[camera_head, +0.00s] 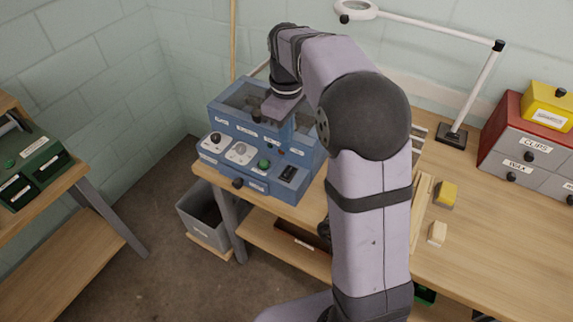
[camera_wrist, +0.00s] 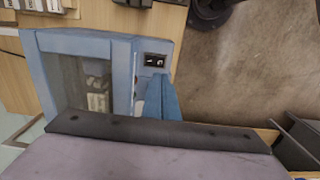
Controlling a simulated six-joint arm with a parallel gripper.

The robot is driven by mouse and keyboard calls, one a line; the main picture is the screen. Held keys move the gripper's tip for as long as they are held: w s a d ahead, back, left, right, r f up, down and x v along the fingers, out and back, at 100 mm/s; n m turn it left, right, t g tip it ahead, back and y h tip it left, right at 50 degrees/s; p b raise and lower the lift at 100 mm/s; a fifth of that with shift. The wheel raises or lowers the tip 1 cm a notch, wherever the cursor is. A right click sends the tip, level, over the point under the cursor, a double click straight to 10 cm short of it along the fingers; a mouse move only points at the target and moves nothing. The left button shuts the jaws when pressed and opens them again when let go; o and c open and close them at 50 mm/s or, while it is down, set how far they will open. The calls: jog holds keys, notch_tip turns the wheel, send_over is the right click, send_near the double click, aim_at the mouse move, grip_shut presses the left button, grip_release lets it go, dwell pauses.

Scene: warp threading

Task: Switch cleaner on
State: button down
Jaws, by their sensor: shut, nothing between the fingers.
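The blue machine (camera_head: 258,182), which I take to be the cleaner, stands at the left end of the wooden bench. Its clear-windowed top is partly hidden by my arm; the window (camera_wrist: 85,70) also shows in the wrist view. A black rocker switch (camera_head: 289,172) sits at the right of its front panel; what appears to be the same switch (camera_wrist: 155,60) shows in the wrist view. I cannot tell which way it is tipped. My gripper (camera_wrist: 160,77) is shut and empty, its blue fingertips close below the switch in that picture. Contact cannot be told.
The panel also bears a green button (camera_head: 264,163), white dials (camera_head: 239,152) and a black front knob (camera_head: 238,183). A grey bin (camera_head: 205,212) stands below. To the right are a yellow block (camera_head: 446,193), a lamp (camera_head: 455,134) and drawers (camera_head: 526,150). The bench's right front is clear.

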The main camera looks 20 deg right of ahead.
aim_at(289, 171)
notch_tip(289, 171, down, 10)
jog(key=p, duration=0.2)
jog(key=shift+p, duration=0.4)
jog(key=shift+f, duration=0.1)
jog(key=shift+s+a+f, duration=0.1)
jog(key=shift+s+f, duration=0.1)
jog(key=shift+w, duration=0.1)
jog(key=shift+w+d+r+p, duration=0.15)
jog(key=shift+w+d+p, duration=0.15)
jog(key=shift+w+d, duration=0.3)
jog(key=shift+r, duration=0.15)
